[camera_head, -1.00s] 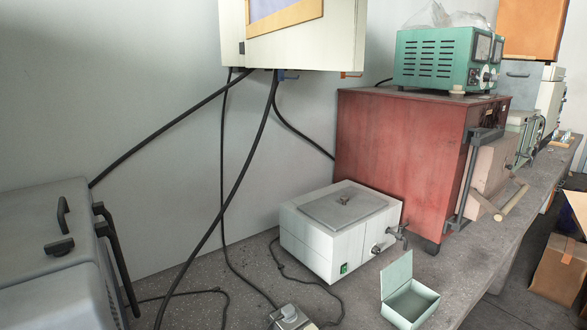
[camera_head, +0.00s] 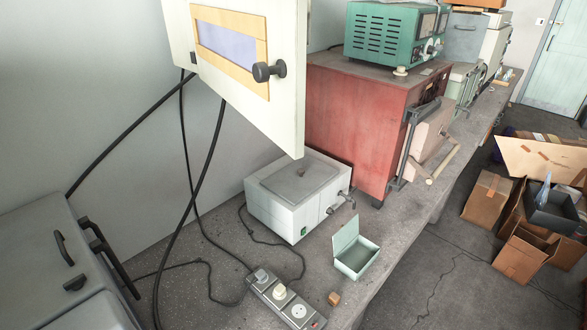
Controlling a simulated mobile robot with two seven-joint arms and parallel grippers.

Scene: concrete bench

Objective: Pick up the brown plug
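A small brown block-shaped piece (camera_head: 334,298) lies on the concrete bench near its front edge. It is the only small brown thing I see on the near bench, and it is too small to tell for sure that it is the plug. It sits just right of a grey power strip (camera_head: 263,287) with pale plugs or sockets along it. Neither of my grippers is in view.
An open pale green box (camera_head: 357,262) stands behind the brown piece. A white bath-like unit (camera_head: 262,208), a red cabinet (camera_head: 340,120) and black cables are behind. A white wall cabinet (camera_head: 290,30) overhangs. Cardboard boxes (camera_head: 486,195) stand on the floor at right.

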